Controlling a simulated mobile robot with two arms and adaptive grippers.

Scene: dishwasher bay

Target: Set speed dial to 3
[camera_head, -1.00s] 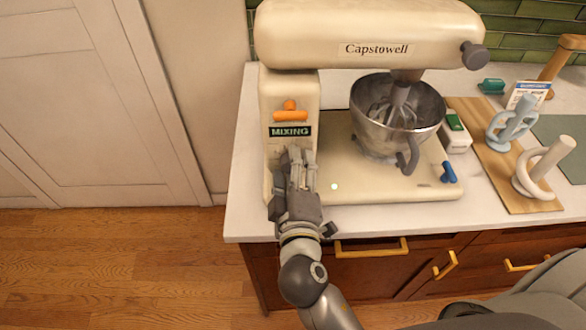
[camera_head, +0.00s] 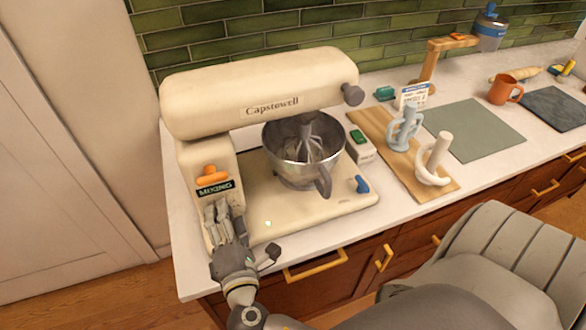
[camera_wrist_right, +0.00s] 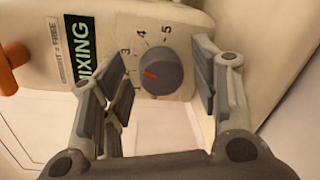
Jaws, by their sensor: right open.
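The cream stand mixer (camera_head: 255,90) stands on the counter. Its grey speed dial (camera_wrist_right: 163,68) shows in the wrist view, with numbers up to 5 around its left and upper sides. The dial's red mark (camera_wrist_right: 150,74) lies left of its middle and points left, on the side of the lower numbers; the exact setting is unclear. My right gripper (camera_head: 218,212) is at the mixer's column below the MIXING label (camera_head: 215,188) and hides the dial in the head view. In the wrist view its open fingers (camera_wrist_right: 160,85) stand on both sides of the dial.
An orange lever (camera_head: 211,175) sits above the label. A metal bowl (camera_head: 300,160) stands on the mixer base, with a blue lever (camera_head: 361,184) at the base's right. A wooden board (camera_head: 400,165) with mixer attachments lies to the right. Floor is clear at the left.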

